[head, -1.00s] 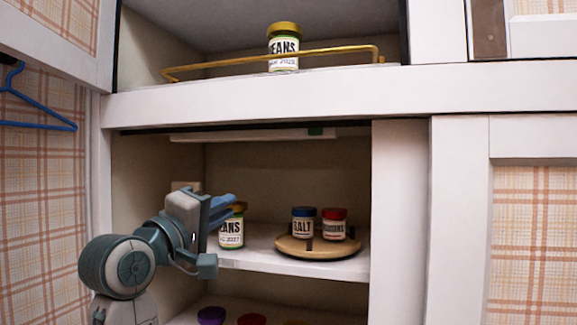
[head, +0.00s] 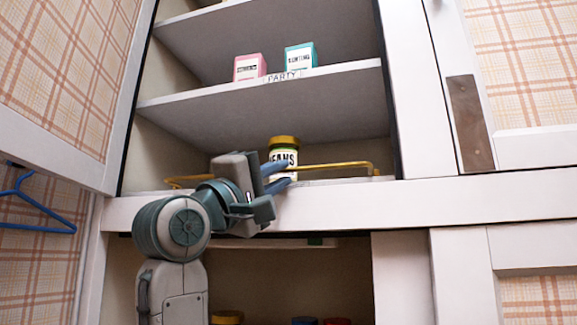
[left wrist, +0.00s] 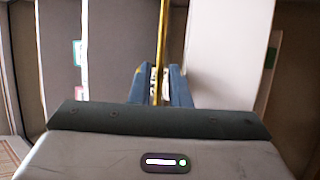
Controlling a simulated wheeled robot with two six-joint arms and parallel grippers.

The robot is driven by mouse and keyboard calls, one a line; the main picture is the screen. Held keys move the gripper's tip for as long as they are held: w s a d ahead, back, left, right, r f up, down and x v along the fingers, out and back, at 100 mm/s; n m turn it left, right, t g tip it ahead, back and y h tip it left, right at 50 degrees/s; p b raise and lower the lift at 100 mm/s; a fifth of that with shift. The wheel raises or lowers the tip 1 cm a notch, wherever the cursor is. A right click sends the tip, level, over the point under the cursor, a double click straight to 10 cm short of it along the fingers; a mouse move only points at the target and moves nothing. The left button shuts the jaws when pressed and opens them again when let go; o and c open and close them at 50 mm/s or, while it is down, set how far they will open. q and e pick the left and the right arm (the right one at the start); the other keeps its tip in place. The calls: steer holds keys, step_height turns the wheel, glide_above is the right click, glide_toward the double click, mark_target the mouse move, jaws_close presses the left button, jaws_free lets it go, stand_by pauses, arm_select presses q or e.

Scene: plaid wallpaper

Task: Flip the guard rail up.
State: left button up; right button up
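The gold guard rail (head: 330,166) runs across the front of the upper shelf, low over the shelf edge. A beans jar (head: 283,155) with a gold lid stands upright behind it. My left gripper (head: 279,177) is at the middle of the rail, in front of the jar, and hides part of both. In the left wrist view the rail (left wrist: 162,40) runs down between my two blue fingers (left wrist: 160,88). The fingers are parted, with a gap around the rail. My right gripper is not in view.
A pink box (head: 250,67) and a teal box (head: 300,57) stand on a higher shelf (head: 200,105). Below is the white cabinet ledge (head: 400,207). A cabinet door (head: 60,80) stands at the left, with a blue hanger (head: 40,215) under it.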

mark_target(286, 170)
arm_select(q)
steer(key=shift+x, duration=1.7)
steer(key=shift+a, duration=0.1)
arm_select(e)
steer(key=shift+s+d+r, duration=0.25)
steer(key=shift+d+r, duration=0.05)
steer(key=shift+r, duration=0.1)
arm_select(q)
steer(key=shift+f, duration=0.1)
jaws_close()
steer(key=shift+p, duration=0.35)
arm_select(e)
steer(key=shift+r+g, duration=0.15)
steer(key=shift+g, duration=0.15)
